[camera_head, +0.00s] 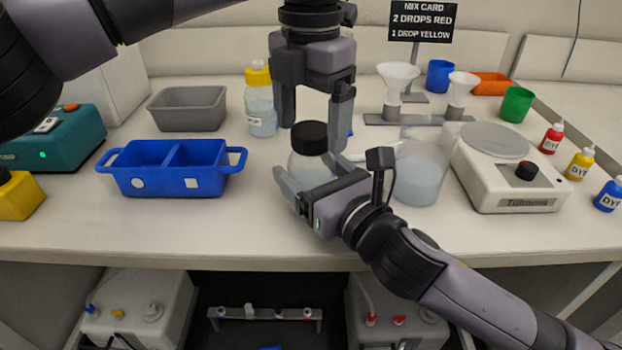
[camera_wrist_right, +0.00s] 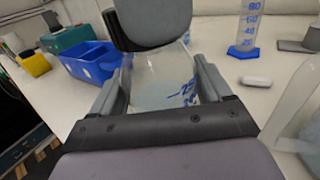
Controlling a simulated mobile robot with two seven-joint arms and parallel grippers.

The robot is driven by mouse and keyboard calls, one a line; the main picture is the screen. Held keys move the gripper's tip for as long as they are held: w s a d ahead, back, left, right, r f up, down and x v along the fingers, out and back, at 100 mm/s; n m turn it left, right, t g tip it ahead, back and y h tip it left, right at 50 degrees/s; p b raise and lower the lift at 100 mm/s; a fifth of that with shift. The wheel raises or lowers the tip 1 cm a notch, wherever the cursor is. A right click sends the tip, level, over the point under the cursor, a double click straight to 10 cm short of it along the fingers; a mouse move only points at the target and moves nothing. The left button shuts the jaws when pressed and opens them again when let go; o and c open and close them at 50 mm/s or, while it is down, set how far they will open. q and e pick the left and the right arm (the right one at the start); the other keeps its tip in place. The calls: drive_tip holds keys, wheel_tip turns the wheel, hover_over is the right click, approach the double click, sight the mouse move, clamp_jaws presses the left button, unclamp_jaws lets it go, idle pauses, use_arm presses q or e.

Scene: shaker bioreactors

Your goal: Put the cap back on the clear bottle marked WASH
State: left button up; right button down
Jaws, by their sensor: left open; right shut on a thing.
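A clear bottle (camera_head: 303,167) stands on the bench with a black ribbed cap (camera_head: 310,137) at its mouth. Whether the cap is seated or threaded on, I cannot tell. My right gripper (camera_head: 309,178) is shut around the bottle's body. My left gripper (camera_head: 313,136) is open and points down, one finger on each side of the cap. In the wrist view a dark grey finger (camera_wrist_right: 153,22) hides the bottle's top.
A blue divided tray (camera_head: 170,168) stands left, with a yellow-capped bottle (camera_head: 261,108) behind. A clear beaker (camera_head: 420,170) is close on the right, beside a scale (camera_head: 508,175). A stand with white funnels (camera_head: 398,75) is behind. The front bench edge is clear.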

use_arm(q)
wheel_tip(320, 180, up, 11)
idle(0.5)
drive_tip(key=shift+r, duration=0.1)
use_arm(e)
unclamp_jaws()
drive_tip(key=v, duration=0.6)
drive_tip(key=shift+s+d, duration=0.2)
drive_tip(key=shift+s, duration=0.1)
drive_tip(key=shift+s+d, duration=0.1)
drive_tip(key=shift+s, duration=0.1)
